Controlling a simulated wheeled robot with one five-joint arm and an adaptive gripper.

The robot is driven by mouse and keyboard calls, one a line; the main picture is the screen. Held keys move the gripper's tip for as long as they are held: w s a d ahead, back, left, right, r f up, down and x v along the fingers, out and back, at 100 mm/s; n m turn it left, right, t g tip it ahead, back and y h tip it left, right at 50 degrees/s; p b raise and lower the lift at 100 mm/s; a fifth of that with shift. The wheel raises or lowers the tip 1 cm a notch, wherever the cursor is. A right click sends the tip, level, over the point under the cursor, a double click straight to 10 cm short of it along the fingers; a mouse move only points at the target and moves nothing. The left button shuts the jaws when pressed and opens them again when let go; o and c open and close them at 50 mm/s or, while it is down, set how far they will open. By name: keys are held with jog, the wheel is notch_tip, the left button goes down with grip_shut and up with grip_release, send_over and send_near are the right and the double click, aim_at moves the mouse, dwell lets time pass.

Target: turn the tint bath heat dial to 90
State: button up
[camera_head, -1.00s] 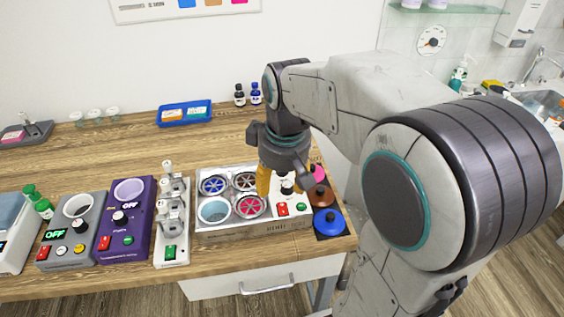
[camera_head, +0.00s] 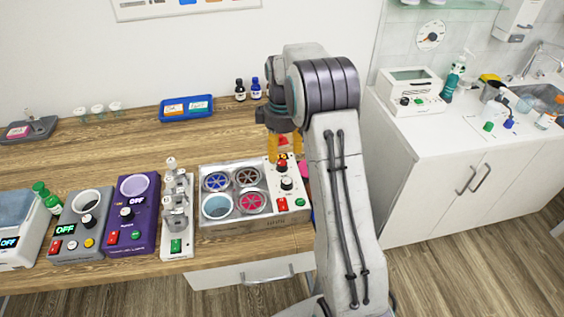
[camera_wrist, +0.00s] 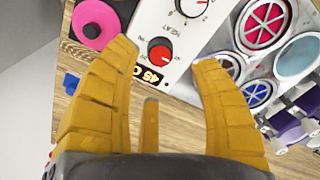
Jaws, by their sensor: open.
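The tint bath (camera_head: 243,225) is a silver box with several round wells and a white control panel on its right, on the wooden counter. Its red heat dial (camera_wrist: 160,52) has a black rim and sits beside an orange display reading 45 C (camera_wrist: 153,76). The dial also shows in the head view (camera_head: 282,167). My gripper (camera_head: 285,150) is open and empty, its yellow fingers over the back of the panel. In the wrist view, the dial appears between the fingertips (camera_wrist: 165,56). I cannot tell how far they are above it. A second dial (camera_head: 287,183) sits in front of the heat dial.
Red (camera_head: 282,204) and green (camera_head: 299,202) buttons are at the panel's front. A rack (camera_head: 176,215), a purple device (camera_head: 131,215) and a grey device (camera_head: 82,225) stand left. A pink disc (camera_wrist: 95,20) lies beside the bath. The counter behind is mostly clear.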

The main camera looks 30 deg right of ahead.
aim_at(282, 163)
jog(key=shift+f+p, duration=0.4)
jog(key=shift+f, duration=2.6)
jog(key=shift+c, duration=0.4)
grip_shut()
